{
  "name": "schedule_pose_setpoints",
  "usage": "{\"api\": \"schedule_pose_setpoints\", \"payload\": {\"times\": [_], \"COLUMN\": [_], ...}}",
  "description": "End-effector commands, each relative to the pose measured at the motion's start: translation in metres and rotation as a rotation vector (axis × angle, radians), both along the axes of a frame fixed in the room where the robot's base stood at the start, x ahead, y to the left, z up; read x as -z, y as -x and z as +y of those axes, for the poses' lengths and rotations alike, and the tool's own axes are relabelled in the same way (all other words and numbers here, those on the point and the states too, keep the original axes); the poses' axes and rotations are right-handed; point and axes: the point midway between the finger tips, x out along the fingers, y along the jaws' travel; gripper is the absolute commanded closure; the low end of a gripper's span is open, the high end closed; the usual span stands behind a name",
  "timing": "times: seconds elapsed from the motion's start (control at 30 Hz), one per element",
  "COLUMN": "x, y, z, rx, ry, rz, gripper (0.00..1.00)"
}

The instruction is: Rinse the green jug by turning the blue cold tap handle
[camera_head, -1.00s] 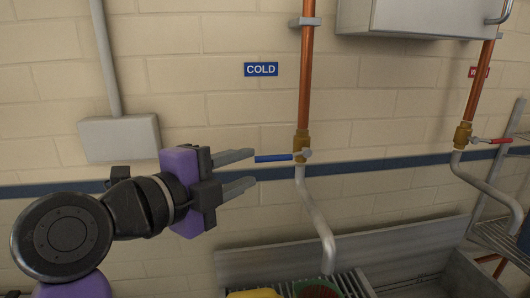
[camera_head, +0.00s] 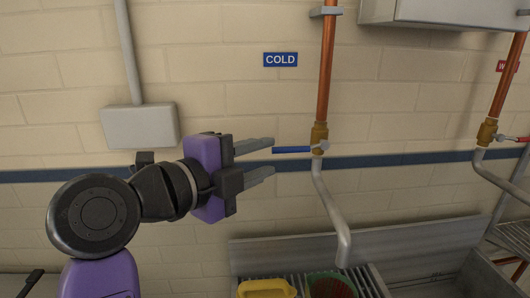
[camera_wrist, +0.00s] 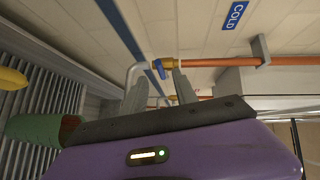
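The blue cold tap handle (camera_head: 291,150) points left from the brass valve (camera_head: 319,138) on the copper pipe. It also shows in the wrist view (camera_wrist: 158,69). The grey spout (camera_head: 334,215) below it shows no water. My gripper (camera_head: 272,157) is open and empty, with its fingers pointing right. In the head view the handle's free end lies level with the gap between the fingertips; I cannot tell whether they touch. The green jug (camera_head: 331,275), reddish-brown inside, is cut off at the bottom edge below the spout. It also shows in the wrist view (camera_wrist: 33,129).
A yellow container (camera_head: 266,289) stands left of the jug on the slatted rack (camera_head: 370,281). A second tap with a red handle (camera_head: 522,139) is at the far right. A grey wall box (camera_head: 139,126) is behind my arm. A COLD sign (camera_head: 281,60) hangs above.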

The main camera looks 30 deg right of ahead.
Motion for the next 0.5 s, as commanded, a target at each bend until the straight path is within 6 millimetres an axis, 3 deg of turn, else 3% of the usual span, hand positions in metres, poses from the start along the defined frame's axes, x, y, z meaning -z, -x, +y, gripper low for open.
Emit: {"api": "schedule_pose_setpoints", "payload": {"times": [0.5], "x": [0.005], "y": [-0.013], "z": [-0.031], "rx": [0.001], "ry": [-0.001], "rz": [0.0], "gripper": [0.65]}}
